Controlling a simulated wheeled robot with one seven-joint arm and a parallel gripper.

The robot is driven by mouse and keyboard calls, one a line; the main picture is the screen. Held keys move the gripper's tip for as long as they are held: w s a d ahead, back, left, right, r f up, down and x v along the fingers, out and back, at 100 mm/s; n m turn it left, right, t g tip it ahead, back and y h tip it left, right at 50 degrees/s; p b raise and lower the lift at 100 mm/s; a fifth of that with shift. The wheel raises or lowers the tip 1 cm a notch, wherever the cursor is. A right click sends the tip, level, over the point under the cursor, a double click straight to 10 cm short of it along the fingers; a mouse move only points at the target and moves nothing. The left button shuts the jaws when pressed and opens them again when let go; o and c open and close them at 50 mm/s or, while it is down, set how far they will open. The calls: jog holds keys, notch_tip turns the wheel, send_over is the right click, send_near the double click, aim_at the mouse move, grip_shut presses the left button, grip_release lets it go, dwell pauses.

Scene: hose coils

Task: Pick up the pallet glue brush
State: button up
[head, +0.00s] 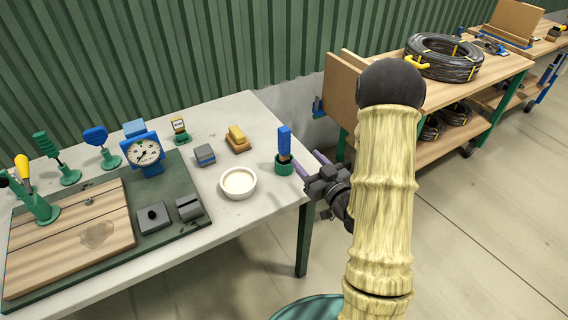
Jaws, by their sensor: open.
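What looks like the pallet glue brush (284,142) has a wide blue upright part and stands in a small green round holder (284,166) near the right end of the pale table. Its lower end is hidden in the holder. My gripper (311,166) is just to the right of the holder, at the table's right edge. It is open and empty, with its fingers pointing towards the brush. Whether a finger touches the holder cannot be told from this view.
A white bowl (238,183) with cream contents stands left of the brush. A yellow-topped brush (238,137) and a grey-blue block (205,154) lie behind it. A blue dial gauge (146,152) and green-based tools stand further left. A wooden bench (466,92) holds a coiled hose (443,57).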

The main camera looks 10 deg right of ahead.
aim_at(287, 138)
jog(key=x, duration=0.9)
jog(key=shift+w+a, duration=0.15)
jog(key=shift+w, duration=0.2)
jog(key=shift+p+x, duration=0.7)
jog(key=shift+x, duration=1.95)
jog(key=shift+r, duration=0.1)
jog(key=shift+r, duration=0.1)
jog(key=c, duration=1.1)
